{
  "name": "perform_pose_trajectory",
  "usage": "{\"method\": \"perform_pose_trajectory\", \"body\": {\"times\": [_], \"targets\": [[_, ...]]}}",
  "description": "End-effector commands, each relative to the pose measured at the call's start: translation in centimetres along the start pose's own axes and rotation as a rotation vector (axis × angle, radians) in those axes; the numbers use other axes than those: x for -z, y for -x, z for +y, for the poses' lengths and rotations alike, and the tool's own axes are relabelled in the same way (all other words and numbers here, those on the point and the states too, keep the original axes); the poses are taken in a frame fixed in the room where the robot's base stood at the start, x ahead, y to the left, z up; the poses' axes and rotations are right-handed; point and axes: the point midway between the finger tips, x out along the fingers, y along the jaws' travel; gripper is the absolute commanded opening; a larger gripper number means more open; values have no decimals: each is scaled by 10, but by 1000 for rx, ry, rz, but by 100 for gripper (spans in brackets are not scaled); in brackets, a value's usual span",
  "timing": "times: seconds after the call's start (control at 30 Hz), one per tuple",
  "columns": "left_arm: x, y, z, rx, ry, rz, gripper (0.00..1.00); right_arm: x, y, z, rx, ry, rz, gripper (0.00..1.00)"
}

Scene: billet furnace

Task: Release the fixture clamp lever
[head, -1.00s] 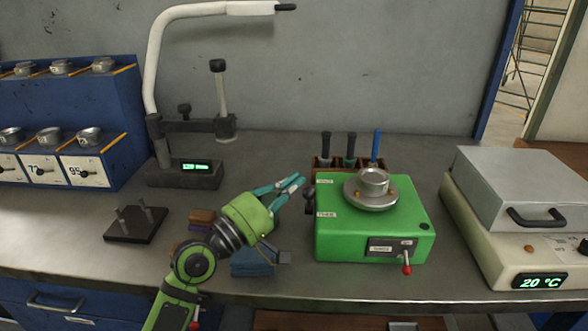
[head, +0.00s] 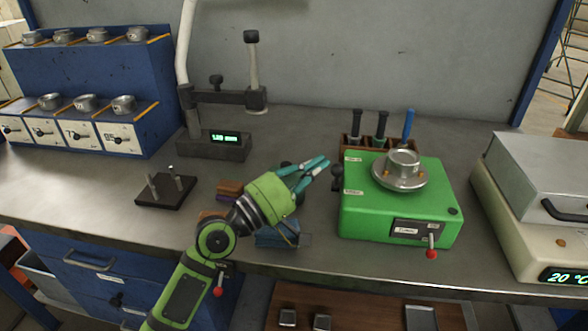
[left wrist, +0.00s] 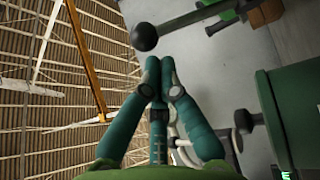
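I cannot tell which lever is the fixture clamp lever. A red-balled lever (head: 431,247) hangs on the front of the green box (head: 400,212), and another red-balled lever (head: 218,291) hangs below the bench's front edge, beside my left arm. A black-knobbed lever (head: 252,62) stands upright on the gauge stand. My left gripper (head: 322,167) has teal fingers pointing at the green box's upper left side, near a dark knob (head: 337,180). Its fingertips come together in the left wrist view (left wrist: 160,66), with nothing seen between them. My right gripper is out of view.
A small pegged block (head: 166,192) stands left of my arm. A rack of tools (head: 380,144) stands behind the green box. The blue cup rack (head: 90,85) is far left, the silver-lidded heater (head: 535,172) right. The bench front left is clear.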

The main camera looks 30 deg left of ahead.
Motion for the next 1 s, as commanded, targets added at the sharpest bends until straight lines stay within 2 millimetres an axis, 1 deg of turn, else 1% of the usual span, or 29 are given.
{"method": "perform_pose_trajectory", "body": {"times": [0.3, 0.4, 0.6, 0.8, 1.0], "targets": [[-1, 59, -2, 8, 0, -4, 0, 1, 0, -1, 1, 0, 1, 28], [-1, 74, -1, 6, 3, -3, 0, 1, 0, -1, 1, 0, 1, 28], [0, 97, -1, 3, 4, 2, 0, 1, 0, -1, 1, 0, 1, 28], [0, 109, 0, 1, 2, 0, 0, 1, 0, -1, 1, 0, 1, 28], [0, 110, 0, 1, -1, -1, 0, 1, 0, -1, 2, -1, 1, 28]]}}
